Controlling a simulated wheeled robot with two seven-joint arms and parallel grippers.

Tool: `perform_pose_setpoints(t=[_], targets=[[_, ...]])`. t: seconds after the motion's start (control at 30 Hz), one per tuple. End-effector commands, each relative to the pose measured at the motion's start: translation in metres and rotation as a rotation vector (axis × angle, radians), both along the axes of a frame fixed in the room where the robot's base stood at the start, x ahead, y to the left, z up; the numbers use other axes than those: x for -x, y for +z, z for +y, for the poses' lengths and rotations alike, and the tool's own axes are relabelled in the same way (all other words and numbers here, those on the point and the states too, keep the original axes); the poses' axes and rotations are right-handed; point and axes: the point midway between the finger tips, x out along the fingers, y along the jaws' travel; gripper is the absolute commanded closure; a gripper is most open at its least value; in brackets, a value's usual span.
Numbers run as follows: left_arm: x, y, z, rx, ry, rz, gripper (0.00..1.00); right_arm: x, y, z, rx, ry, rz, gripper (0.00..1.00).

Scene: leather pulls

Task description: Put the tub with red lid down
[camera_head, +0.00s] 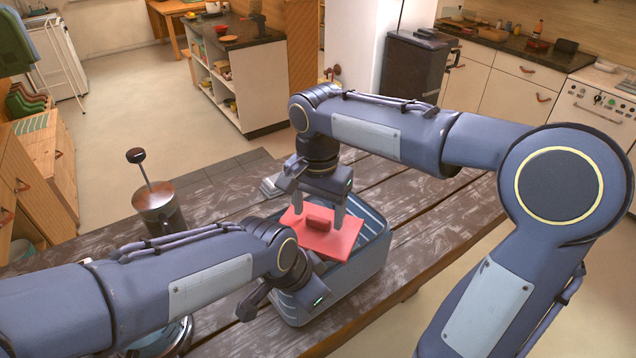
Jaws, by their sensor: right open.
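The red lid of the tub (338,243), with a raised red handle on top, shows in the head view inside a blue-grey crate (362,268) on the wooden table. The tub's body below the lid is hidden. My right gripper (319,210) is over the lid, pointing down. Its fingers are apart, one on each side of the handle, and I cannot tell whether they touch it. My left gripper (284,297) is low at the crate's near left side. Its arm partly hides the crate, and its fingertips are not clear.
A container with a dark-knobbed rod (156,203) stands on the table at the left, behind my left arm. A glassy round item (165,342) is partly hidden at the bottom. The table (425,225) is bare to the right of the crate.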

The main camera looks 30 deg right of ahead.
Motion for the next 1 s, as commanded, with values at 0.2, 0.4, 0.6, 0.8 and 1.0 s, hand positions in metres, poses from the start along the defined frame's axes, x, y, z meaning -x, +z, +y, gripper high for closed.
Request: perform_pose_setpoints(t=[0.2,0.4,0.6,0.8,1.0], targets=[[0.0,0.001,-0.001,0.003,0.001,-0.002,1.0,-0.001,0.049,0.001,-0.002,0.0,-0.007,0.33],[0.0,0.001,-0.001,0.003,0.001,-0.002,1.0,-0.001,0.09,0.001,-0.002,0.001,-0.005,0.33],[0.0,0.001,-0.001,0.003,0.001,-0.002,1.0,-0.001,0.113,0.0,0.0,0.001,-0.002,0.33],[0.0,0.001,-0.001,0.003,0.001,-0.002,1.0,0.0,0.118,0.0,0.0,0.001,0.0,0.33],[0.0,0.001,-0.001,0.003,0.001,-0.002,1.0,0.0,0.118,0.0,0.0,0.001,0.0,0.33]])
